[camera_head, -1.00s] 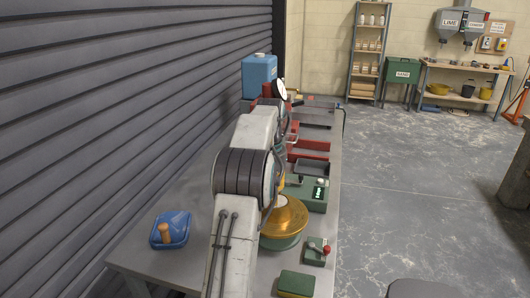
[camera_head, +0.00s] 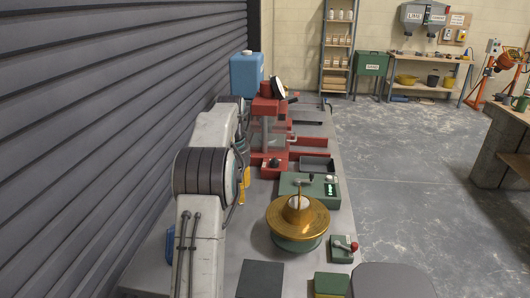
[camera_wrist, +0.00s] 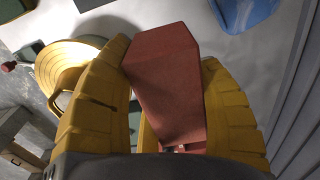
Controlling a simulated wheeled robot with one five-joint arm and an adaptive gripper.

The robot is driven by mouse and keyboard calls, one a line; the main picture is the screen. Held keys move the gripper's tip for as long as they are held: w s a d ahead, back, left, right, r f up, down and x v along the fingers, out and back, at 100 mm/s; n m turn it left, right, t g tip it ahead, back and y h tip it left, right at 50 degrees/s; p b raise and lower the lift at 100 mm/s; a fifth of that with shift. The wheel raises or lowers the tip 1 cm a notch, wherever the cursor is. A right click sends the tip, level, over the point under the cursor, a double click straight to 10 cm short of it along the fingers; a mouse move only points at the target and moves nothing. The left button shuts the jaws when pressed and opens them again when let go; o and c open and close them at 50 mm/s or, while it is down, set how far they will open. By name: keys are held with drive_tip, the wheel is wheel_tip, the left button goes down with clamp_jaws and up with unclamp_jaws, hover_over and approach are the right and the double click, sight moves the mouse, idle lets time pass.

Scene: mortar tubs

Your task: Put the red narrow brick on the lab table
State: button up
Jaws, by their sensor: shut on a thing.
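The red narrow brick (camera_wrist: 165,80) is between the two yellow fingers of my gripper (camera_wrist: 166,52) in the wrist view. My gripper is shut on it, and the brick's far end sticks out past the fingertips. The grey lab table (camera_head: 228,255) runs along the ribbed wall in the head view. Its pale top (camera_wrist: 226,42) also shows behind the brick in the wrist view. I cannot tell how high the brick is above it. In the head view my arm hides the brick and most of my gripper.
A brass-topped round device (camera_head: 298,219), a green box with a display (camera_head: 308,190), a red press (camera_head: 268,125) and a blue container (camera_head: 246,75) stand on the table. A dark square plate (camera_head: 261,280) lies near the front. Open floor (camera_head: 400,170) is to the right.

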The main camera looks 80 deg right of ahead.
drive_tip(key=shift+w+f+b, duration=0.15)
drive_tip(key=shift+f+b, duration=0.3)
drive_tip(key=shift+s+f+b, duration=0.4)
drive_tip(key=shift+f+b, duration=0.1)
drive_tip(key=a+f+b, duration=0.2)
drive_tip(key=a+f, duration=0.2)
drive_tip(key=a+f+b, duration=0.3)
drive_tip(key=f, duration=0.1)
drive_tip(key=a+f+b, duration=0.3)
drive_tip(key=a+f, duration=0.1)
drive_tip(key=shift+w+a, duration=0.3)
drive_tip(key=shift+f+b, duration=0.5)
drive_tip(key=shift+f, duration=1.5)
drive_tip(key=shift+f, duration=0.15)
drive_tip(key=o, duration=1.2)
drive_tip(key=shift+o, duration=0.2)
